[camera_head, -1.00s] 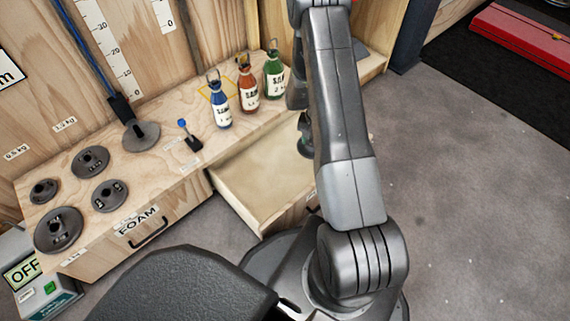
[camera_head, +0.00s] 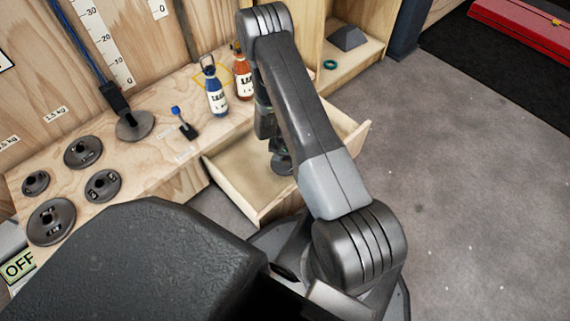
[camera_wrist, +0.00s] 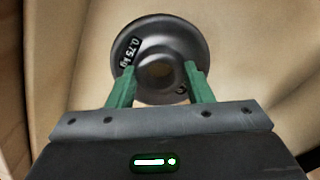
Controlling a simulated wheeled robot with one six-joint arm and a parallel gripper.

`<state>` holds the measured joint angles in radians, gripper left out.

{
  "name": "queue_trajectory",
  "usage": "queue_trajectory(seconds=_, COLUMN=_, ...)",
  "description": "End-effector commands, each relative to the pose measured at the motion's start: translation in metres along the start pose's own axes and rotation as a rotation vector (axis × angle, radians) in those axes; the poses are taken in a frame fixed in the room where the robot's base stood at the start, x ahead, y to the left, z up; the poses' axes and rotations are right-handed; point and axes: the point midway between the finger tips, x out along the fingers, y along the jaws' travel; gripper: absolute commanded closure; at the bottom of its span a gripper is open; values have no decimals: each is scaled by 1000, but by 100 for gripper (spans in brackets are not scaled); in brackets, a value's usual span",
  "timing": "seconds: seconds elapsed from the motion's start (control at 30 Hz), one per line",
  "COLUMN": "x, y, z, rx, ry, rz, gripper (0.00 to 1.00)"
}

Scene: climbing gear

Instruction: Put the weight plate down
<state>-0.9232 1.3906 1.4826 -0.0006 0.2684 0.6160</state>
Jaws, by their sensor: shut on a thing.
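The held weight plate (camera_wrist: 160,32) is dark grey, round, with a raised hub and a label reading 0.75 kg. My gripper (camera_wrist: 160,82) has its green fingers on either side of the plate's hub and is shut on it. In the head view the plate (camera_head: 281,163) shows partly beneath my arm, over the open drawer (camera_head: 235,188). The wrist view shows the pale drawer interior around the plate. I cannot tell whether the plate touches the drawer floor.
Several other weight plates (camera_head: 52,221) lie on the wooden bench at the left. A blue bottle (camera_head: 215,97) and an orange-red bottle (camera_head: 243,82) stand behind the drawer. A shelf to the right holds a grey block (camera_head: 347,38) and a green ring (camera_head: 330,64). The floor at right is clear.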

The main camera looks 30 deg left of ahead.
Motion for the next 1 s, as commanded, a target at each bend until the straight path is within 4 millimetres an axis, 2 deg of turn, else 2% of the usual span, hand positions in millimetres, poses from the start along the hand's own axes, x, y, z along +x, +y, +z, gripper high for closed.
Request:
queue_trajectory(seconds=0.3, x=36, y=0, z=0, rx=0, ry=1, rz=-1, gripper=100)
queue_trajectory(seconds=0.67, x=38, y=0, z=-1, rx=0, ry=1, rz=-1, gripper=100)
queue_trajectory(seconds=0.7, x=39, y=0, z=0, rx=0, ry=0, rz=0, gripper=52)
queue_trajectory(seconds=0.8, x=38, y=0, z=0, rx=0, ry=0, rz=0, gripper=32)
queue_trajectory(seconds=1.0, x=38, y=0, z=0, rx=0, ry=0, rz=0, gripper=32)
